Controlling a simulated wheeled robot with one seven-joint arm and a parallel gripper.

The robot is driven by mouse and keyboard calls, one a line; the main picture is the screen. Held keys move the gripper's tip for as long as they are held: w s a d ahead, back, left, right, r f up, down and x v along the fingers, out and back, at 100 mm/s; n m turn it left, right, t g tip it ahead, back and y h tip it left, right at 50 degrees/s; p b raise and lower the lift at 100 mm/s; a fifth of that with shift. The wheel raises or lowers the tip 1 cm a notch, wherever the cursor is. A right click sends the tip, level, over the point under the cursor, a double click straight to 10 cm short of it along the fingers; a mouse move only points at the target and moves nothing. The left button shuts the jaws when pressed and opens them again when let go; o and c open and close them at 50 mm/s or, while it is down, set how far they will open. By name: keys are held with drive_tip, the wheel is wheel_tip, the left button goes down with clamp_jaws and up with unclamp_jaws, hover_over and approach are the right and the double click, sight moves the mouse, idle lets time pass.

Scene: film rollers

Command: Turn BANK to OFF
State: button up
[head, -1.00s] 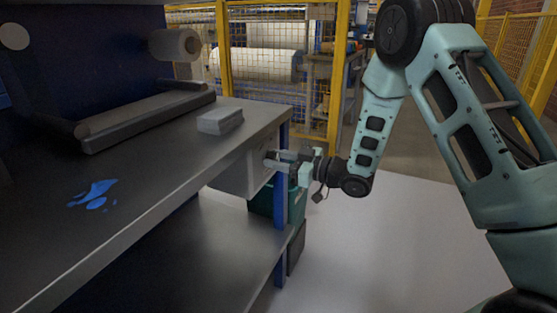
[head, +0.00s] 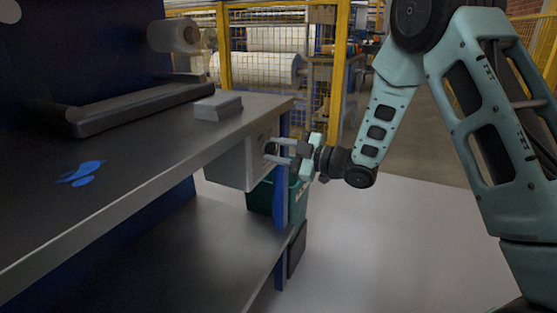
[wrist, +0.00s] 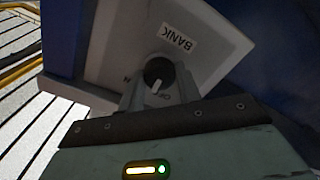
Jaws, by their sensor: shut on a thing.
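The BANK knob (wrist: 158,73) is a round dark dial with a pale pointer mark, on a light grey box (head: 237,164) under the right end of the bench. In the wrist view the label BANK (wrist: 179,39) shows upside down above the knob. Letters beside the knob are partly hidden by my fingers. My gripper (head: 270,153) reaches the box face from the right. In the wrist view its fingers (wrist: 158,85) stand on both sides of the knob and are shut on it. The pointer slants toward the lower part of the picture.
A blue leg (head: 281,190) and a green bin (head: 262,195) are close below my gripper. The floor at right is clear.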

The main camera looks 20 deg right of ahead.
drive_tip(key=n+b, duration=0.3)
drive_tip(key=shift+f, duration=0.2)
drive_tip(key=shift+n+b, duration=0.8)
drive_tip(key=shift+n, duration=0.2)
drive_tip(key=shift+r+n, duration=0.15)
drive_tip(key=shift+n, duration=0.15)
drive_tip(key=o, duration=1)
drive_tip(key=shift+c, duration=0.2)
drive_tip(key=p+v, duration=0.3)
drive_tip(key=v, duration=1.4)
drive_tip(key=shift+s, duration=0.2)
drive_tip(key=shift+d+r, duration=0.1)
drive_tip(key=shift+d, duration=0.05)
